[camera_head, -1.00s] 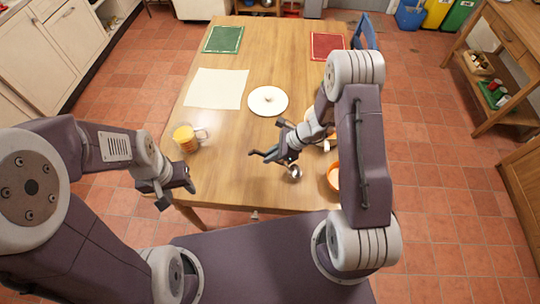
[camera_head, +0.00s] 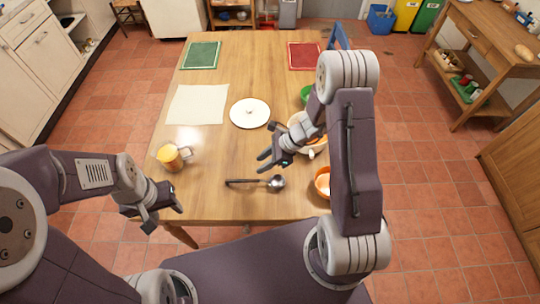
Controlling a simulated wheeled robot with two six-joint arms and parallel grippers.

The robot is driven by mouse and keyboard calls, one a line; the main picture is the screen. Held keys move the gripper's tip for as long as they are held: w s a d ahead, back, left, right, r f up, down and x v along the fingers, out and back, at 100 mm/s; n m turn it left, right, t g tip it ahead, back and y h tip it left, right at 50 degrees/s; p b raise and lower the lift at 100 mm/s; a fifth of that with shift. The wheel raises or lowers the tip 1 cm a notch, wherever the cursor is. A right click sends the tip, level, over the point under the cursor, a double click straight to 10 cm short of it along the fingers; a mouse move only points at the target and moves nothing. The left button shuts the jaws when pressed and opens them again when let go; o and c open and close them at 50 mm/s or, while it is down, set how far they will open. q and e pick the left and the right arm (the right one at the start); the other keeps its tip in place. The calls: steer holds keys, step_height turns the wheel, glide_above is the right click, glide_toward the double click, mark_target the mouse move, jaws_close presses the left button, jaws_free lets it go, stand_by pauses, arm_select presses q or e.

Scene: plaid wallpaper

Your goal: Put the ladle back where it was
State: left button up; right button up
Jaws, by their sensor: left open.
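The ladle (camera_head: 275,183) lies on the wooden table (camera_head: 215,200) near its front edge. Its round metal bowl is at the right and its dark handle points left. My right gripper (camera_head: 264,160) is above and behind the ladle, apart from it in the picture; its fingers look spread and empty. My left gripper (camera_head: 160,212) is open and empty, low at the table's front left corner.
An orange bowl (camera_head: 321,183) stands right of the ladle, partly behind my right arm. A white pot (camera_head: 312,150) is partly hidden by that arm.

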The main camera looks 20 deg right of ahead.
steer(key=v, duration=0.8)
steer(key=s+r+n+h, duration=0.2)
steer(key=s+n, duration=0.4)
steer(key=n, duration=0.4)
steer(key=s+d+r+n+h, duration=0.1)
steer(key=s+r+n+h, duration=0.2)
steer(key=s+n, duration=0.3)
steer(key=n+h, duration=0.1)
steer(key=n, duration=0.4)
steer(key=shift+d+g+h, duration=0.2)
steer(key=shift+g+h, duration=0.2)
